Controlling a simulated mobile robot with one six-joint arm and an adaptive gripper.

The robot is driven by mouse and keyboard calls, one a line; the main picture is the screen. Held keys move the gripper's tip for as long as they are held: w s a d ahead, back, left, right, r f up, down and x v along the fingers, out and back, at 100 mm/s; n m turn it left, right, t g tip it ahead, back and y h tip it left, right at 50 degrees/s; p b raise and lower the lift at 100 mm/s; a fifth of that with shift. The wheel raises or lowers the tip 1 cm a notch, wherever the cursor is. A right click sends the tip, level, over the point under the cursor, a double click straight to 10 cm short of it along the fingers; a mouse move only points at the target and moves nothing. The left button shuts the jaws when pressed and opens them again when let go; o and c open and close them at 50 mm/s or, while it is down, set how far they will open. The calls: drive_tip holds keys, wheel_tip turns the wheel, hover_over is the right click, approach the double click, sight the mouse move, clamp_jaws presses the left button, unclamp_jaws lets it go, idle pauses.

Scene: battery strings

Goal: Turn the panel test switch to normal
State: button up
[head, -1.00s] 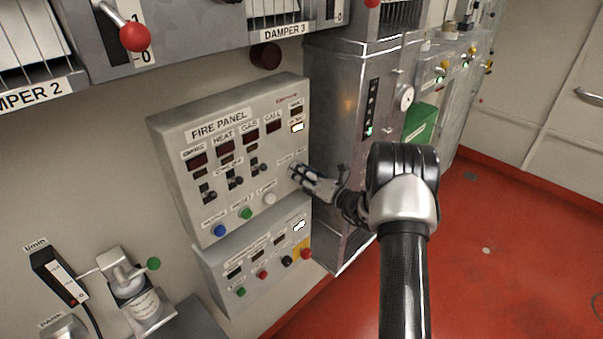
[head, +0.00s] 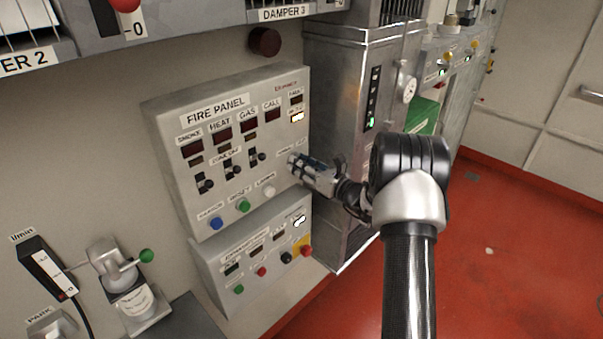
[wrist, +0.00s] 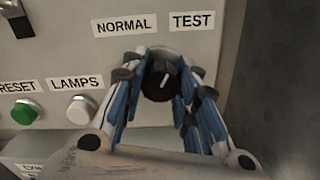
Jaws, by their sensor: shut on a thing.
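The panel test switch (wrist: 158,84) is a round black knob with a white pointer mark, in the middle of the wrist view. The mark points up and slightly right, towards the TEST label (wrist: 191,21) rather than the NORMAL label (wrist: 124,25). My gripper (wrist: 160,88) is shut on the knob, one finger on each side of it. In the head view my gripper (head: 297,163) is at the right edge of the grey fire panel (head: 172,118) and hides the knob there.
A green button (wrist: 24,110) and a white lamps button (wrist: 82,109) sit left of the knob. A lower panel (head: 215,260) with several buttons is beneath. A metal cabinet (head: 335,80) stands close on the right.

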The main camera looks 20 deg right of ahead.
drive_tip(key=n+b, duration=0.1)
drive_tip(key=b, duration=0.1)
drive_tip(key=n+b, duration=0.3)
drive_tip(key=b, duration=0.1)
drive_tip(key=shift+f+n+b, duration=0.3)
drive_tip(key=shift+n+b, duration=0.05)
drive_tip(key=shift+n, duration=0.05)
drive_tip(key=n+b, duration=0.4)
drive_tip(key=b, duration=0.3)
drive_tip(key=shift+b, duration=0.3)
drive_tip(key=n+b, duration=0.3)
drive_tip(key=b, duration=0.2)
drive_tip(key=shift+n, duration=0.3)
drive_tip(key=n+b, duration=0.2)
drive_tip(key=b, duration=0.1)
drive_tip(key=shift+r+b, duration=0.2)
drive_tip(key=shift+b, duration=0.1)
drive_tip(key=shift+r, duration=0.1)
drive_tip(key=o, duration=1.1)
